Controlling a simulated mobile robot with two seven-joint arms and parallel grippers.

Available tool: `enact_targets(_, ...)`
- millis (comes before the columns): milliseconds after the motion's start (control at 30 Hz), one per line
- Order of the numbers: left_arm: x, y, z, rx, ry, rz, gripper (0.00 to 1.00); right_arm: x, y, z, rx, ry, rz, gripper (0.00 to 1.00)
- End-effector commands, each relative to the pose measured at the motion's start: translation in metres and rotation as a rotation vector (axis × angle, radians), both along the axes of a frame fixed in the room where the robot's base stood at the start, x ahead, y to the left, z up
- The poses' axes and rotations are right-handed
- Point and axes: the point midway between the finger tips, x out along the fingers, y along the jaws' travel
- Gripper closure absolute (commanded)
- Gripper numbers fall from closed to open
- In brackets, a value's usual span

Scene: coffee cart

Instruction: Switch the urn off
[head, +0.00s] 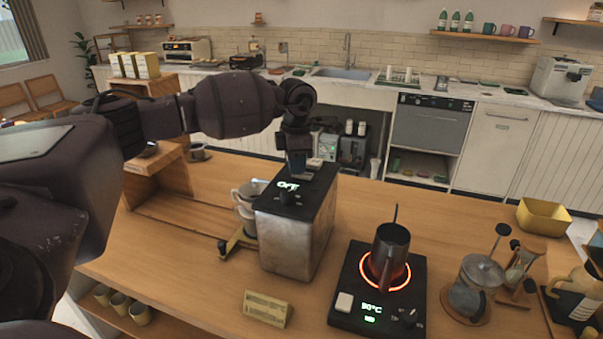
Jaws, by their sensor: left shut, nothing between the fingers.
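The urn (290,240) is a metal box with a black top, standing on the wooden counter. Its top carries a lit display that seems to read OFF (288,185), a dark knob (287,198) and a small pale switch (315,163). My left gripper (297,170) points down over the back part of the urn's top, close to the display and the pale switch. It is shut and empty. I cannot tell whether its tips touch the top. My right gripper is not in view.
Pale cups (246,195) stand left of the urn, by a brass-coloured fitting (236,241). A small sign block (266,308) lies in front. A dark pitcher (390,252) stands on a hot plate (345,318) with a glowing ring. A French press (472,290) and a yellow bin (543,217) are at right.

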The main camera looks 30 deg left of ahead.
Motion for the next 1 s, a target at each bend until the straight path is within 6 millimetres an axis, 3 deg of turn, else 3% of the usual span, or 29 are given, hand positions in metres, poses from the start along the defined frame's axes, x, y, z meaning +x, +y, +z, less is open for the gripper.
enact_targets(267, -0.001, 0.000, 0.001, 0.001, 0.005, -0.001, 1.00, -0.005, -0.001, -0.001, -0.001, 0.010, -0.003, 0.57)
enact_targets(1000, 0.000, 0.000, 0.050, 0.000, 0.001, 0.000, 1.00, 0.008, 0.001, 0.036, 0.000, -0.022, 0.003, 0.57)
